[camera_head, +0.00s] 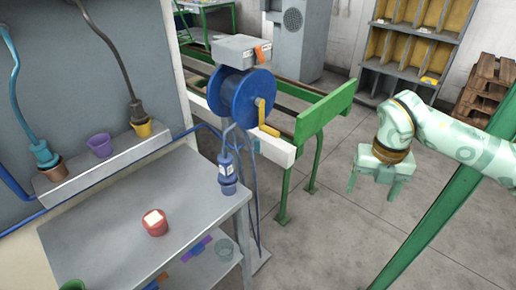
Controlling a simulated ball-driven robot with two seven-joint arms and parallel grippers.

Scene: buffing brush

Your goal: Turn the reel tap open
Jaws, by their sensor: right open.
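A blue hose reel (236,100) stands behind the back right corner of the grey workbench, under a grey box. A yellow crank-like handle (267,118) is on its right side. A blue fitting (227,172) with a white label hangs below the reel over the bench corner. I cannot tell which of these parts is the tap. My right gripper (374,187) is mint green, points down, and is open and empty. It is well to the right of the reel, touching nothing. My left gripper is not in view.
A diagonal green post (430,228) stands below my right arm. The grey bench (100,235) holds a red cup (155,222). Hoses hang over a shelf at left. Open floor (325,240) lies between bench and post.

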